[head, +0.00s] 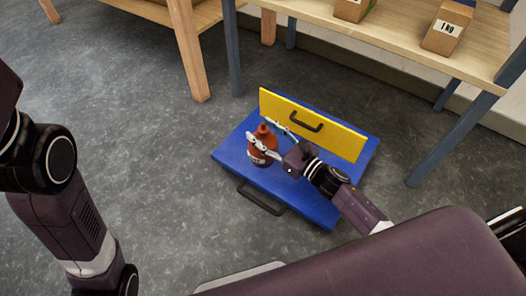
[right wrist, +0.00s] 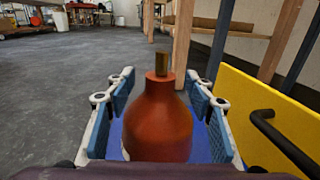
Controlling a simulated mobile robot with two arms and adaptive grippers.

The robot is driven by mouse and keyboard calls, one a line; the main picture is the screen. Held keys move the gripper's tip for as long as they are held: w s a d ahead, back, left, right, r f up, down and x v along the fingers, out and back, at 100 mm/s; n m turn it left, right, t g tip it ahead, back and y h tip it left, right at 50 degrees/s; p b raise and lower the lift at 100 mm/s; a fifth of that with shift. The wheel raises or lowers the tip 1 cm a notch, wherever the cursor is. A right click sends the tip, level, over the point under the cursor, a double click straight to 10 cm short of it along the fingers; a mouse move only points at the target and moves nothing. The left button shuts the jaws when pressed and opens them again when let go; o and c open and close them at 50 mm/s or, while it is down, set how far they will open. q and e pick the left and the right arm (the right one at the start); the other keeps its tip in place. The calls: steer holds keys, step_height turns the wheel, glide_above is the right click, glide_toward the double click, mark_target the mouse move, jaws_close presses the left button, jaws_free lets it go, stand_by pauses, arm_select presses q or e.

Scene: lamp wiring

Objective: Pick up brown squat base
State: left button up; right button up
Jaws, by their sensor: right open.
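The brown squat base (head: 264,145) is a reddish-brown, bottle-shaped piece with a narrow neck. It stands upright on a blue case or board (head: 232,160) on the floor. In the right wrist view the base (right wrist: 158,125) fills the middle, with a short brass-coloured stem on top. My right gripper (head: 259,129) is open, with its fingers on either side of the base. In the right wrist view its blue pads (right wrist: 160,84) flank the base; a gap shows on the left, and contact on the right is hard to judge. My left gripper is out of view; only my left arm shows.
A yellow panel (head: 345,139) with a black handle stands upright along the blue surface, close to my right gripper. Another black handle (head: 261,197) is at the blue front edge. A wooden shelf (head: 395,29) with boxes stands behind. Grey floor (head: 150,130) is clear on the left.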

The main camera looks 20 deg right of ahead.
jaws_close()
stand_by(0.4)
stand_by(0.4)
